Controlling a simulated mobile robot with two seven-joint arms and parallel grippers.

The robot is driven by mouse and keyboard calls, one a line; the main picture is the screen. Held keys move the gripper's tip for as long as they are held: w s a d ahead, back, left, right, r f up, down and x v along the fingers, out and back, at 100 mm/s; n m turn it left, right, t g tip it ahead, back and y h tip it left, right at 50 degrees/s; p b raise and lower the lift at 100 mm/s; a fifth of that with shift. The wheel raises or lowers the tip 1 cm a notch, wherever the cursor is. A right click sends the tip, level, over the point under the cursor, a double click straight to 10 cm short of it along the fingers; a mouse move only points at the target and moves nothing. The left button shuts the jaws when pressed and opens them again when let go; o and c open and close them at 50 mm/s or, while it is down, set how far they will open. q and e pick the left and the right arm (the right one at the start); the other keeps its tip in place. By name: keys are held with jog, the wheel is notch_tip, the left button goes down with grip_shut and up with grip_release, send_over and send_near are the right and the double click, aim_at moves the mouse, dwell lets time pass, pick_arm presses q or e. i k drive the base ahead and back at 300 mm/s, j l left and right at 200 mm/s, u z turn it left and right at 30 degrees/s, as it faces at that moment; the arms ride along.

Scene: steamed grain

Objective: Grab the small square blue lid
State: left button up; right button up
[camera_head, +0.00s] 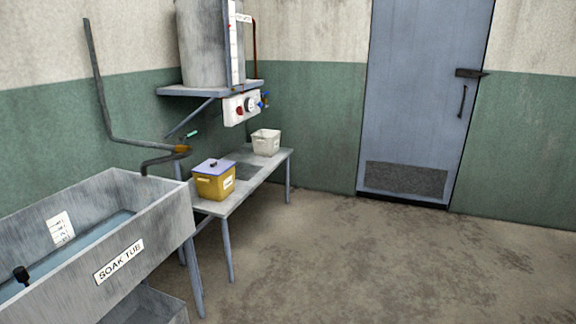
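A small square blue-violet lid (213,166) with a small dark knob lies on top of a yellow square container (214,187). The container has a white label and stands on the near end of a narrow grey bench (239,192), beside the soak tub. The lid appears flat and seated on the container's rim. Neither of my grippers shows in the head view, so their states are hidden.
A grey soak tub (165,222) with water stands at the left. A pipe with a tap (182,149) hangs near the yellow container. A white bucket (266,142) stands farther along the bench, below a tank shelf. The floor (370,255) at the right is clear to the door.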

aim_at(216, 167)
jog(key=i+u, duration=0.1)
jog(key=i, duration=1.25)
jog(key=i+l+u, duration=0.1)
jog(key=i+u, duration=0.3)
jog(key=i+l+u, duration=0.3)
jog(key=i+u, duration=0.15)
jog(key=i, duration=0.15)
jog(key=i+l+u, duration=0.2)
jog(key=u, duration=0.3)
jog(key=i+l+u, duration=0.75)
jog(key=l+u, duration=0.15)
